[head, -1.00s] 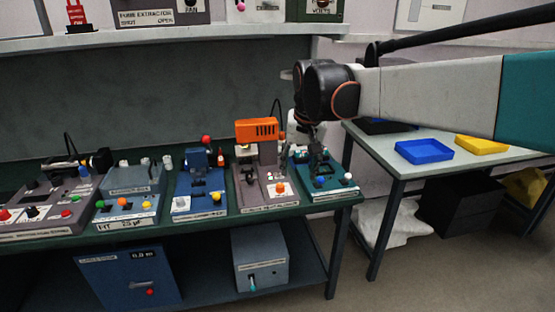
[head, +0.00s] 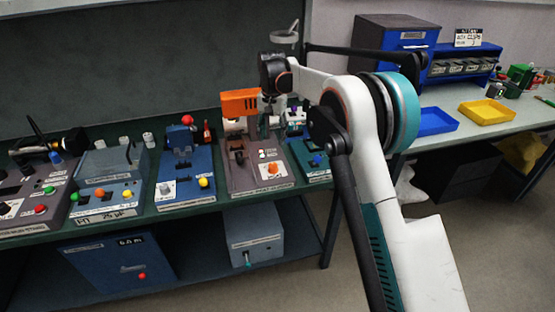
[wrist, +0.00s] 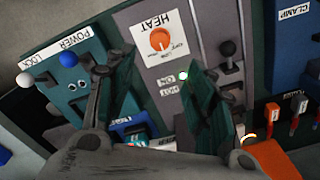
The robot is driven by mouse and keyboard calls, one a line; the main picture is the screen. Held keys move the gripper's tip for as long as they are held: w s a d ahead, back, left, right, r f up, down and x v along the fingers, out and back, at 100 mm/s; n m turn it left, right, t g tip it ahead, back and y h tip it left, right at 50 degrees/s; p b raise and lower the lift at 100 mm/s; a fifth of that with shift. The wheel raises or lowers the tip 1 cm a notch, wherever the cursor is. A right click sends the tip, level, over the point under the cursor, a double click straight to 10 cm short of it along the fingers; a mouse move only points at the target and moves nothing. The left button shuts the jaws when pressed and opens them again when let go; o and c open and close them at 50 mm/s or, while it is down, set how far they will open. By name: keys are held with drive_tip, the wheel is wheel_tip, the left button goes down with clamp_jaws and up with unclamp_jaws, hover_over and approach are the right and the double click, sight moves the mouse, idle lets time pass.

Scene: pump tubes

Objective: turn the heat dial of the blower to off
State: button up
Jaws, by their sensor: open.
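The blower (head: 236,178) is a grey box with an orange head (head: 240,103) on the green bench. Its heat dial (head: 272,168) is an orange knob on a white plate at the front right. In the wrist view the dial (wrist: 159,39) shows beyond the fingertips, with HEAT and small setting marks beside it. I cannot tell which mark it points at. My gripper (wrist: 162,72) is open and empty, its two dark fingers spread left and right, with the dial between their lines but apart from them. In the head view my gripper (head: 268,106) hangs by the orange head, partly hidden.
A teal POWER and LOCK box (wrist: 66,80) lies close by the left finger. A black lever (wrist: 228,52) stands on the blower, right of the dial. A blue control box (head: 184,178) stands left of the blower. A side table (head: 520,112) holds blue and yellow trays.

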sight(273, 165)
wheel_tip(273, 165, down, 14)
drive_tip(key=b, duration=0.4)
drive_tip(key=shift+r, duration=0.2)
drive_tip(key=c, duration=1.1)
